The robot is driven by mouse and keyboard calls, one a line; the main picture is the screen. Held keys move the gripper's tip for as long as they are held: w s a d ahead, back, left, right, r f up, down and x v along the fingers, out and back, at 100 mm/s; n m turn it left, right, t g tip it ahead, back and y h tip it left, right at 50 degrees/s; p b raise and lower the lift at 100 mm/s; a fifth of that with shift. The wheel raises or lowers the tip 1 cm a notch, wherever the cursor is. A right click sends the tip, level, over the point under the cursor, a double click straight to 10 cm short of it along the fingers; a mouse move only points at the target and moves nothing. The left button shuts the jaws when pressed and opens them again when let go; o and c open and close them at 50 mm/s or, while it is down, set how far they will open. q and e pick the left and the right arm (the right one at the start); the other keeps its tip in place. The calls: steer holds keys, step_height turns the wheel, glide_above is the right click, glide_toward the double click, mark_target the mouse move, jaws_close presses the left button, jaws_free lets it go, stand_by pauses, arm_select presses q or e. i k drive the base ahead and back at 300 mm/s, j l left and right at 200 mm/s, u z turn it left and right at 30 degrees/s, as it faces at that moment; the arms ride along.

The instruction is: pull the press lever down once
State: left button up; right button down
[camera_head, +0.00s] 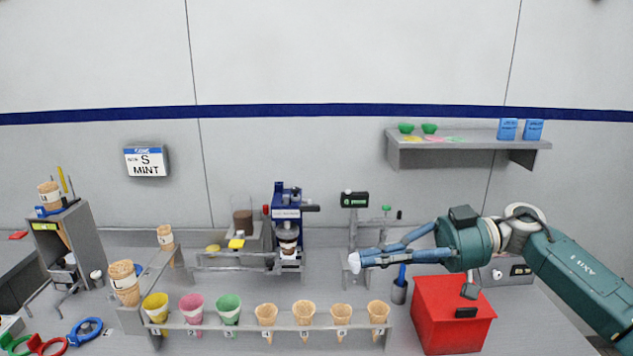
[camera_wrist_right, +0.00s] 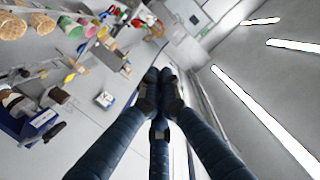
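The press (camera_head: 287,205) is a blue machine standing at the back of the bench, left of my right gripper. Its lever (camera_head: 310,208) is a short dark handle sticking out to the right near the top, about level. A dark cup (camera_head: 288,238) sits under the press head. My right gripper (camera_head: 357,262) is in front and to the right of the press, apart from it and lower than the lever. Its blue fingers meet at the tips (camera_wrist_right: 160,80) in the right wrist view, with nothing seen between them. My left gripper is out of view.
A rack (camera_head: 250,326) of cones and colored cups runs along the front. A post with a small display (camera_head: 354,199) stands right of the press. A shelf (camera_head: 465,142) hangs above.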

mark_target(310, 208)
steer(key=i, duration=1.35)
